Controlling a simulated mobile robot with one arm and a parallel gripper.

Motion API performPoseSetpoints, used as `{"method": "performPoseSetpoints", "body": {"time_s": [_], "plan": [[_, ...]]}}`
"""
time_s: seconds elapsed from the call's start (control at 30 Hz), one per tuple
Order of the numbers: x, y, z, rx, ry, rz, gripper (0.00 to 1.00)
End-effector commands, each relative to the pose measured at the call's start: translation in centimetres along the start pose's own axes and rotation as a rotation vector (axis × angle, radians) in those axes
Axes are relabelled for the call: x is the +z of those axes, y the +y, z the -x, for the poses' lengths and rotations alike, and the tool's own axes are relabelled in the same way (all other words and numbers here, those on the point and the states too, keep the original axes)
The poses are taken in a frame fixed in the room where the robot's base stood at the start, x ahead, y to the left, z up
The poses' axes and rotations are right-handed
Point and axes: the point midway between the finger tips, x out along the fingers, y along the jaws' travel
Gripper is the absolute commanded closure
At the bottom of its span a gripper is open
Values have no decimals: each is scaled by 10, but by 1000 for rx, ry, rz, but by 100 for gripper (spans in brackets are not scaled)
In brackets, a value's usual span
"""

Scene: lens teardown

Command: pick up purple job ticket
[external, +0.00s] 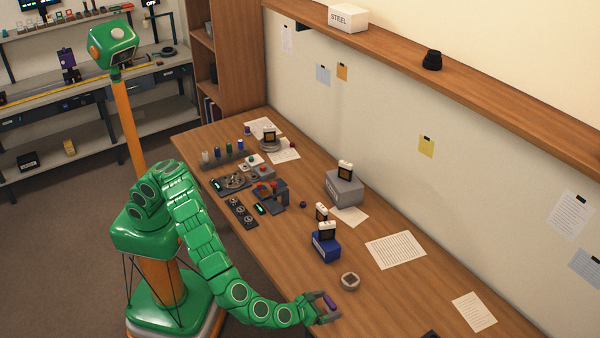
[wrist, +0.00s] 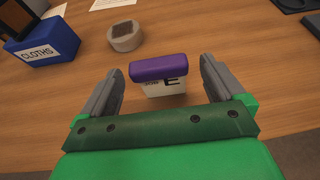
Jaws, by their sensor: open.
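The purple job ticket (wrist: 158,68) shows in the wrist view as a purple bar on top of a pale body with a dark letter on it. It also shows as a small purple patch in the external view (external: 329,301). My gripper (wrist: 160,74) is open, with one finger on each side of the ticket. Gaps show between the ticket and both fingers. In the external view my gripper (external: 326,306) is low over the table's front edge.
A round pale holder with a dark top (wrist: 125,36) stands just beyond the left finger. The blue CLOTHS box (wrist: 42,42) is farther left. A grey box (external: 345,188) and paper sheets (external: 395,249) lie farther back. Bare wood (wrist: 225,45) is right of the ticket.

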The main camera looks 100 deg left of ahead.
Motion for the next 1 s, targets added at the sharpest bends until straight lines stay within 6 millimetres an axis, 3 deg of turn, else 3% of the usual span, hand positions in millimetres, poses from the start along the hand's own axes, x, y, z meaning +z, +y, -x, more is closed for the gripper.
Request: {"method": "performPoseSetpoints", "body": {"time_s": [0.27,0.53,0.9,1.0], "plan": [[-2,1,-35,3,1,-1,4],[-2,1,-39,2,1,-1,4],[-1,0,-39,2,1,-1,59],[-1,0,-38,2,1,0,59]]}}
